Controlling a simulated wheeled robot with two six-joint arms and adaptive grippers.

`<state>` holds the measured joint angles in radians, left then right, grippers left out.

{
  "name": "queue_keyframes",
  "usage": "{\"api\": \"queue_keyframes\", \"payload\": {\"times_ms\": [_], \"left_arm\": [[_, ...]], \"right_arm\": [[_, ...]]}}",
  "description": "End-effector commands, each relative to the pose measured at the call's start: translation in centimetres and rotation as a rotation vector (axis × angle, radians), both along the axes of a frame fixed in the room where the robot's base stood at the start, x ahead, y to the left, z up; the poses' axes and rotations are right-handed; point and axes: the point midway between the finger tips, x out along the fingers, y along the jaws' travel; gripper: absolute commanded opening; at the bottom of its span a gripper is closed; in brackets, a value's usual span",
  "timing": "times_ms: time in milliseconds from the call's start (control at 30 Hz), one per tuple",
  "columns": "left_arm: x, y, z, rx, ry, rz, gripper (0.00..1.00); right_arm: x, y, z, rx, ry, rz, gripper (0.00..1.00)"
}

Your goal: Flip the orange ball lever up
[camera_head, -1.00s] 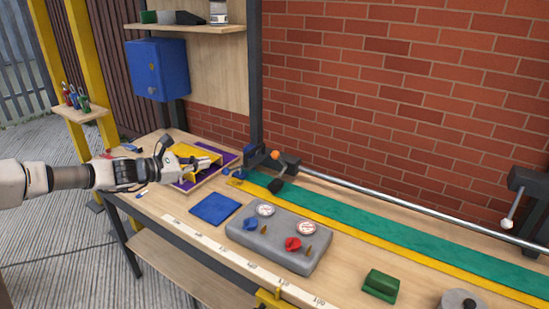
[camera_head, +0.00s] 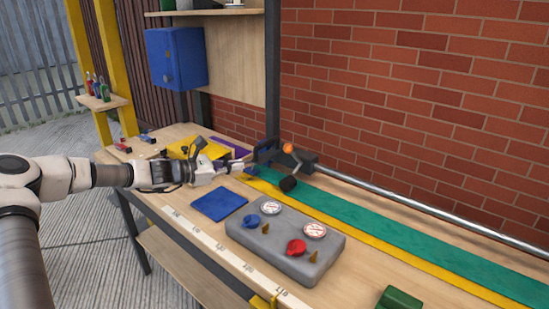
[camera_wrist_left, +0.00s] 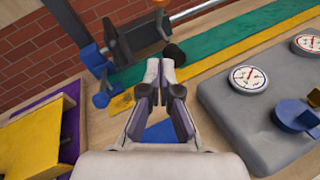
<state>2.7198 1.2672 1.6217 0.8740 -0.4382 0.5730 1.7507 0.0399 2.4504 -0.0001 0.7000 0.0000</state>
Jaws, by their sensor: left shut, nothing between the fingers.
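The orange ball (camera_head: 287,147) sits on a dark clamp-like fixture at the left end of the metal rail. A short light rod runs from near it down to a black cylinder (camera_head: 289,184) over the green strip. Only a sliver of the orange ball shows at the top edge of the left wrist view (camera_wrist_left: 160,2), and the black cylinder (camera_wrist_left: 174,53) is just beyond my fingertips. My left gripper (camera_head: 241,166) is shut and empty, just left of the fixture; its fingers also show in the left wrist view (camera_wrist_left: 160,68). My right gripper is out of view.
A grey block (camera_head: 285,243) with blue and red valve handles and two gauges stands in front. A blue square (camera_head: 219,204) lies left of it. A yellow and purple tray (camera_head: 190,147) is behind my left gripper. A brick wall closes the back.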

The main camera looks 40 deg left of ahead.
Motion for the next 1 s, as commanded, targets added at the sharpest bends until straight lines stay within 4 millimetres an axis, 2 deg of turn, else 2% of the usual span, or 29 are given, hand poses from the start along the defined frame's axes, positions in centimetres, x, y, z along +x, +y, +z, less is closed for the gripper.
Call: {"api": "queue_keyframes", "payload": {"times_ms": [33,133,267,500,600,700,1000], "left_arm": [[0.5,-0.2,-0.9,0.006,0.002,-0.003,0.0],[1.8,-0.9,-1.5,0.008,0.003,-0.001,0.0],[4.3,-2.1,-1.7,0.01,0.003,-0.002,0.0],[8.9,-4.2,-1.8,0.007,0.0,-0.002,0.0],[10.0,-5.1,-0.3,0.006,-0.004,-0.001,0.0],[10.7,-5.6,0.3,0.003,-0.002,-0.001,0.0],[11.1,-5.9,0.6,0.001,-0.002,0.0,0.0]], "right_arm": [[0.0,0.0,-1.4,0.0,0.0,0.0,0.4],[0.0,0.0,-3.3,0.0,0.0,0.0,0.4],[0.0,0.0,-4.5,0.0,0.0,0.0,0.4],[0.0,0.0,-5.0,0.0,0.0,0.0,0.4],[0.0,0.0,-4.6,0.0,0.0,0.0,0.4],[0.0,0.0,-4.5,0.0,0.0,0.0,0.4],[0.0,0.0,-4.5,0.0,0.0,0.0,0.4]]}}
